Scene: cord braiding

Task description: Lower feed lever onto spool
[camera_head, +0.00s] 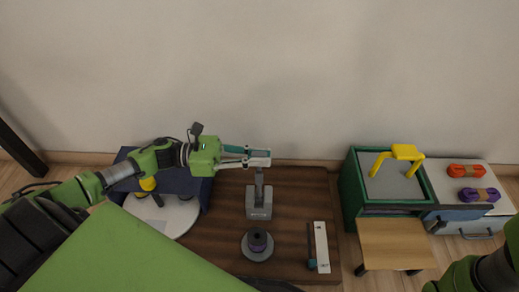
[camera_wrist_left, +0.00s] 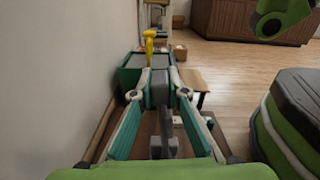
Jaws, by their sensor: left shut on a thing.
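The feed lever (camera_head: 259,178) is a grey arm that stands roughly upright from a grey block-like base (camera_head: 259,203) on the brown board. My left gripper (camera_head: 262,158) is shut on the lever's upper end, which its fingers partly hide. In the left wrist view the grey lever (camera_wrist_left: 159,88) shows between the two fingers of the left gripper (camera_wrist_left: 159,75). The spool (camera_head: 257,241), dark purple on a round grey disc, stands on the board in front of the lever base, apart from the lever. Only green and dark parts of my right arm show at the lower right; its gripper is out of view.
A white strip (camera_head: 321,247) and a teal stick lie right of the spool on the board (camera_head: 290,215). A green box (camera_head: 352,190) with a yellow handle (camera_head: 405,152) stands further right, beside orange (camera_head: 466,171) and purple (camera_head: 479,194) cords. A dark blue unit (camera_head: 199,186) and white disc (camera_head: 176,217) stand left.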

